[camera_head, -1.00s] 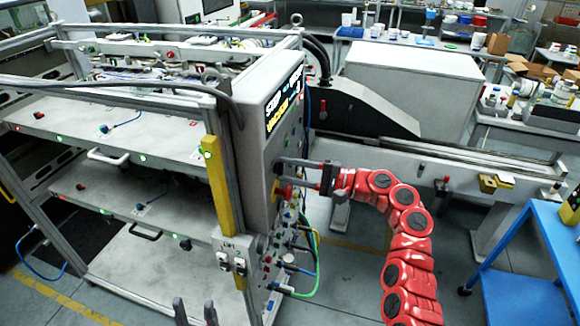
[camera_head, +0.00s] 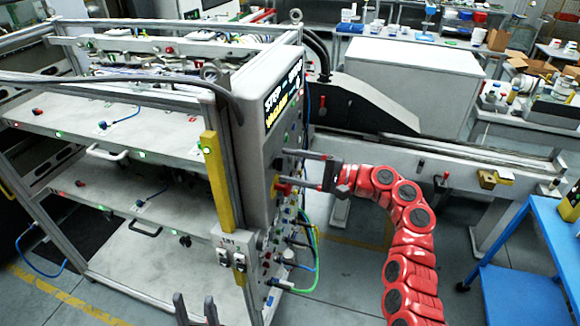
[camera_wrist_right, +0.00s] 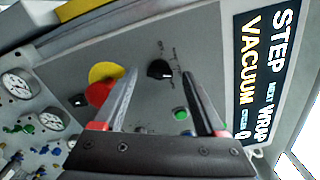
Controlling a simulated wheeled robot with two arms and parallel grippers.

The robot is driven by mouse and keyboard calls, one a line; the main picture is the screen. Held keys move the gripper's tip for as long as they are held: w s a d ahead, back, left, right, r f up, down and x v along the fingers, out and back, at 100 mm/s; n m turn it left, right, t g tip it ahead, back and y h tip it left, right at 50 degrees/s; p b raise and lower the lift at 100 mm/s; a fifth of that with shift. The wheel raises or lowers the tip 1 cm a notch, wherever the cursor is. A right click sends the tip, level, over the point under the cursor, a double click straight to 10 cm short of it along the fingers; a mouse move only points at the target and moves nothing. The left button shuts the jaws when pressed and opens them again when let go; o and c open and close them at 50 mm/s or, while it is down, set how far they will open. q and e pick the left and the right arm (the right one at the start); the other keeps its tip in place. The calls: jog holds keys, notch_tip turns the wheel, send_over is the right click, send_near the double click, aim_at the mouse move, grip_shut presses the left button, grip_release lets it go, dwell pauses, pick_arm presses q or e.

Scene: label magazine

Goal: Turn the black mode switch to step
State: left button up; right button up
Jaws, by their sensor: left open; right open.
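My right gripper (camera_wrist_right: 158,74) is open. Its two fingers point at the panel, with the knob showing between the tips; I cannot tell whether they touch it. The knob's pointer direction is too small to read. In the head view my right gripper (camera_head: 295,168) is at the panel's right face. My left gripper (camera_head: 196,308) is open and empty at the bottom edge. The display (camera_wrist_right: 262,75) reads STEP, NEXT WRAP and VACUUM.
A red and yellow emergency stop (camera_wrist_right: 104,82) sits left of the right fingers. A second black knob (camera_wrist_right: 78,100), a green button (camera_wrist_right: 180,113) and several gauges are nearby. Cables (camera_head: 308,255) hang below the panel. A blue cart (camera_head: 545,255) stands at the right.

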jog(key=b+v, duration=0.6)
jog(key=v, duration=1.1)
jog(key=shift+w+a, duration=0.1)
